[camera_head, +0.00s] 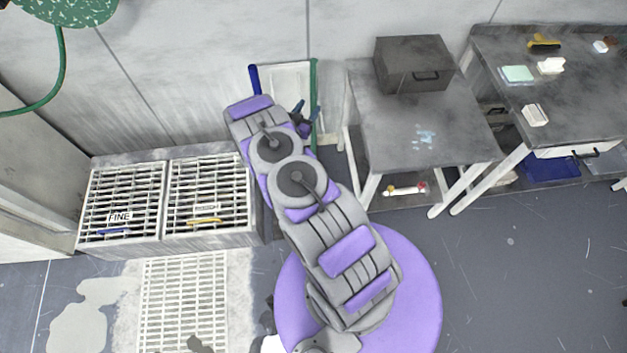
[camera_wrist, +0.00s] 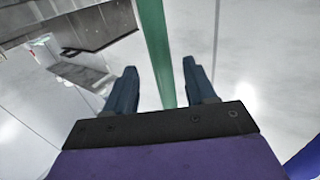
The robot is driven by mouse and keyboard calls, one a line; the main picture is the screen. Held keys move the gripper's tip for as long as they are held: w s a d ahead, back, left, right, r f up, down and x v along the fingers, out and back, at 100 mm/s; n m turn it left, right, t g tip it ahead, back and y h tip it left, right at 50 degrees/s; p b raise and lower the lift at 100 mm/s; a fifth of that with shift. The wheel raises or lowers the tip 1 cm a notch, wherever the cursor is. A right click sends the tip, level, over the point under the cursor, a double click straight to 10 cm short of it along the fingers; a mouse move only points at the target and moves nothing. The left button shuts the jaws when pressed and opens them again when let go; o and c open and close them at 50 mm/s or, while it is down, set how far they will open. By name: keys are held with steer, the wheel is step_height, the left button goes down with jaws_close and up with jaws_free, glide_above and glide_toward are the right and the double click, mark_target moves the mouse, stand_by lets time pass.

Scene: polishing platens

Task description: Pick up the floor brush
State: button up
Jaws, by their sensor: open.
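A green pole (camera_head: 314,100) stands upright by the wall at the right side of a pale rack; its lower end is hidden. A blue pole (camera_head: 254,80) leans at the rack's left side, mostly hidden behind my arm. No brush head is visible, so I cannot tell which pole is the floor brush's handle. My gripper (camera_head: 306,116) is open beside the green pole. In the wrist view, my gripper's two blue fingers (camera_wrist: 160,68) are apart, and the green pole (camera_wrist: 155,40) runs through the gap between them in the picture. Contact cannot be told.
A pale rack (camera_head: 285,70) stands against the wall. A grey table (camera_head: 400,130) carrying a dark box (camera_head: 413,64) is close on the right, with a workbench (camera_head: 510,80) beyond. Two slatted bins (camera_head: 120,203) stand at the left. The floor at right front is clear.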

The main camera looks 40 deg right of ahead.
mark_target(312, 101)
steer(key=b+x, duration=0.1)
steer(key=x, duration=0.4)
steer(key=shift+w+r, duration=0.15)
steer(key=shift+r, duration=0.05)
jaws_close()
stand_by(0.3)
